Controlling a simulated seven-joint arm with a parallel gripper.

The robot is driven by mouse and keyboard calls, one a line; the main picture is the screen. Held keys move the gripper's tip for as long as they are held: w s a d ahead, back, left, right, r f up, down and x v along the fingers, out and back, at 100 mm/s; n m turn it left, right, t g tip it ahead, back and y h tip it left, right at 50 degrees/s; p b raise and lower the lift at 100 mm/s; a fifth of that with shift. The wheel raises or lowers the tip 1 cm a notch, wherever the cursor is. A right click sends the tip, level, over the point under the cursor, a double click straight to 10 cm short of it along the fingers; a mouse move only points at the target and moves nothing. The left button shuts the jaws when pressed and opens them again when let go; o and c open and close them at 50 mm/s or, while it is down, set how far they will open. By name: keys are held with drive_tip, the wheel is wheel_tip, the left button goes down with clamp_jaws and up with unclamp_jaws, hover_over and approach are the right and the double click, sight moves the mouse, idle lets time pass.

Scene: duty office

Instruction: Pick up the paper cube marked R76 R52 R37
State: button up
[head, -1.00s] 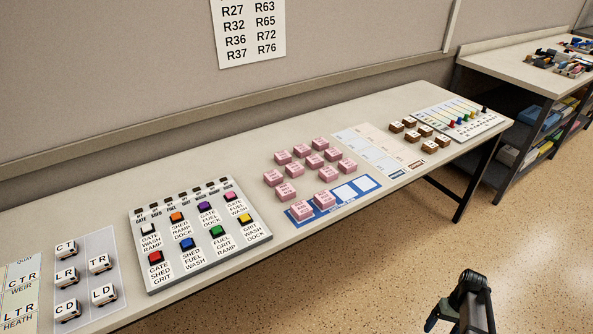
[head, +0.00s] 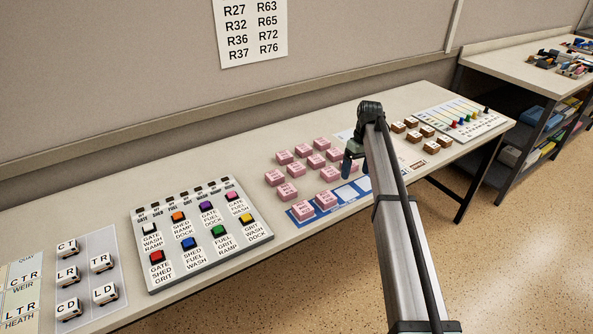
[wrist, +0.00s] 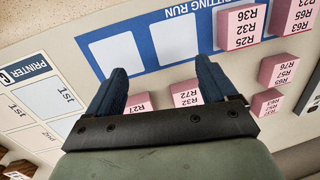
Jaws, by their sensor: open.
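Several pink paper cubes (head: 316,161) stand in loose rows on the bench, with small printed labels too fine to read in the head view. In the wrist view the labels are upside down. One cube on the blue strip (wrist: 240,26) reads R25, R32, R36. A cube at the right (wrist: 278,69) shows R76 on one line, but I cannot confirm the rest. Two cubes, one with R27 (wrist: 134,100) and one with R72 and R32 (wrist: 185,93), are partly hidden by my gripper. I cannot tell which is R76 R52 R37. My gripper (wrist: 160,70) is open and empty above the bench; it also shows in the head view (head: 349,168).
A blue strip with white squares (head: 366,184) borders the cubes, two cubes on its left end. A button panel (head: 198,240) stands left. Brown blocks (head: 428,132) and a slider board (head: 462,121) lie right. A number sheet (head: 252,30) hangs on the wall.

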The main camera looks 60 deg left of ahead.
wheel_tip(320, 180, up, 9)
drive_tip(key=n+t, duration=0.1)
drive_tip(key=t, duration=0.1)
hover_over(296, 166)
drive_tip(key=shift+y, duration=0.3)
wheel_tip(296, 166, down, 13)
drive_tip(key=shift+f, duration=0.1)
drive_tip(key=shift+c, duration=0.3)
drive_tip(key=c, duration=1.1)
